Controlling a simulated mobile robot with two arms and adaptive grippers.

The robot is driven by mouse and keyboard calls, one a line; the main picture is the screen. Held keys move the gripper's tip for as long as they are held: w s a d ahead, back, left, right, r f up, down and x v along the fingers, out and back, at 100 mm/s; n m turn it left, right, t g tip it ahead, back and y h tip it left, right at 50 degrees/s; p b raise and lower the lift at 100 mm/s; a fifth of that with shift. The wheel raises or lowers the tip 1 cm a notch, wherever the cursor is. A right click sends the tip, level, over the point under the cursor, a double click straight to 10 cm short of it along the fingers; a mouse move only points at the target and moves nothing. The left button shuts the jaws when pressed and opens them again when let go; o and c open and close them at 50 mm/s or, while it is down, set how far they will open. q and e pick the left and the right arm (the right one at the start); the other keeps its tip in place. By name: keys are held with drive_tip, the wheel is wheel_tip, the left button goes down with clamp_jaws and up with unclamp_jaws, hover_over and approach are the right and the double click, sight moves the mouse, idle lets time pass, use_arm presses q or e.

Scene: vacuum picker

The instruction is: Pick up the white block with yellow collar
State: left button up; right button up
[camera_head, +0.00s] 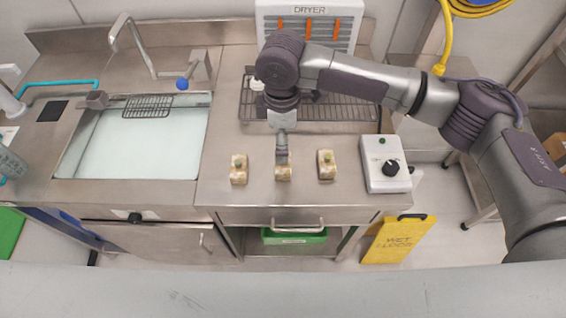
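Three small cream blocks with yellowish-brown patches stand in a row on the steel counter: a left block (238,175), a middle block (284,174) and a right block (326,171). The left and right ones show a greenish knob on top. A yellow collar cannot be made out clearly on any of them. My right arm comes in from the right, and its end tool (282,150) points down over the middle block, hiding its top. The tool shows as one narrow grey tip; contact with the block and its grip state cannot be told. My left gripper is not in view.
A control box (387,165) with a black knob stands right of the blocks. A wire rack (345,108) and a dryer (338,22) are behind. A sink (130,150) lies left. Bare counter (270,197) lies in front of the blocks.

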wheel_tip(320, 180, down, 5)
drive_tip(key=shift+f+p, duration=0.1)
drive_tip(key=shift+p, duration=0.25)
wheel_tip(320, 180, down, 5)
drive_tip(key=shift+w+d+r+p, duration=0.1)
drive_tip(key=shift+p, duration=0.85)
drive_tip(key=shift+f, duration=0.35)
drive_tip(key=shift+c, duration=0.3)
drive_tip(key=c, duration=1.2)
drive_tip(key=shift+r, duration=0.1)
